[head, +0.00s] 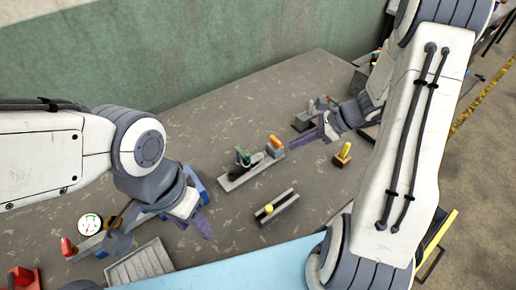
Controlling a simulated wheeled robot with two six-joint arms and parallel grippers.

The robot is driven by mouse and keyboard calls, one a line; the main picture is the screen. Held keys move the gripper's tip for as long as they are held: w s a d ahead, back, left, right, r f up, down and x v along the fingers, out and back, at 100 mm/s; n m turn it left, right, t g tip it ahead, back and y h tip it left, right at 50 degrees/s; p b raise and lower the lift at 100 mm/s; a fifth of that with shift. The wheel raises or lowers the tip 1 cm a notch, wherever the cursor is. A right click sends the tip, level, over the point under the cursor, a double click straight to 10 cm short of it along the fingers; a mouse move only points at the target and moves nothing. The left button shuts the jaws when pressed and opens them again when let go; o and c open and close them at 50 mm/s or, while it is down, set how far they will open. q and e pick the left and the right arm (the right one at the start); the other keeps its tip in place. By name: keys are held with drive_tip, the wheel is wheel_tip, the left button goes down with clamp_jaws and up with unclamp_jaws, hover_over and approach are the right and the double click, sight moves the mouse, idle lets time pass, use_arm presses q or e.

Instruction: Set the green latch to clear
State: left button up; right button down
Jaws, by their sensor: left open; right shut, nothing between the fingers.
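The green latch (243,157) is a small green handle on a grey base plate (236,181) in the middle of the table. It stands up from the plate, with a dark grey part beside it. Its position marks are too small to read. My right gripper (300,139) is shut and empty, to the right of the latch and apart from it, just past the orange handle. My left gripper (162,229) is open and empty, to the lower left of the latch, low over the table's near left part.
An orange handle (275,142) shares the latch's plate. A grey rail with a yellow knob (268,209) lies nearer. A yellow-handled block (344,151) stands right. A round gauge (90,225), red handles (67,247) and a ribbed grey tray (141,264) are at the near left.

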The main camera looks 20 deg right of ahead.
drive_tip(key=shift+d, duration=0.1)
drive_tip(key=p, duration=0.4)
approach(242, 152)
wheel_tip(242, 152, down, 3)
drive_tip(key=s+a, duration=0.1)
drive_tip(key=s, duration=0.2)
drive_tip(key=shift+w+a+f, duration=0.3)
drive_tip(key=shift+w+f, duration=0.1)
